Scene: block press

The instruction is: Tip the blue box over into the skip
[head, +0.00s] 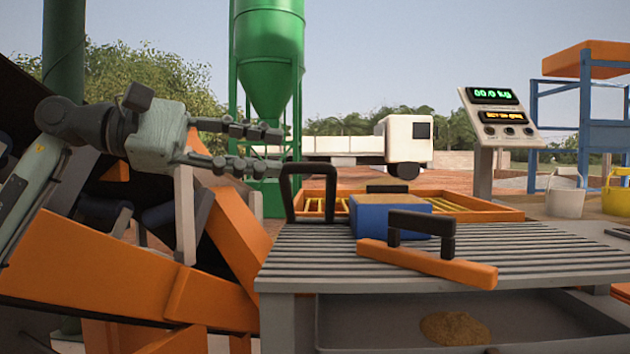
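The blue box (372,218) sits upright on the slatted grey table, its top filled level with brown, sandy material. A black handle (387,188) shows at its far side. My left gripper (277,150) is left of the box and higher in the picture, its two fingers apart with nothing between them. It points right, apart from the box. My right gripper is not in view. I cannot tell for certain which thing is the skip; an orange tray with yellow bars (470,207) lies behind the table.
An orange bar with a black handle (470,272) lies in front of the box, hiding part of it. A black looped handle (287,192) rises at the table's left edge. Below the slatted table (560,250) is a grey tray (350,335) with a sand heap (455,329). A scale display (497,117) reads 00.0 kg.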

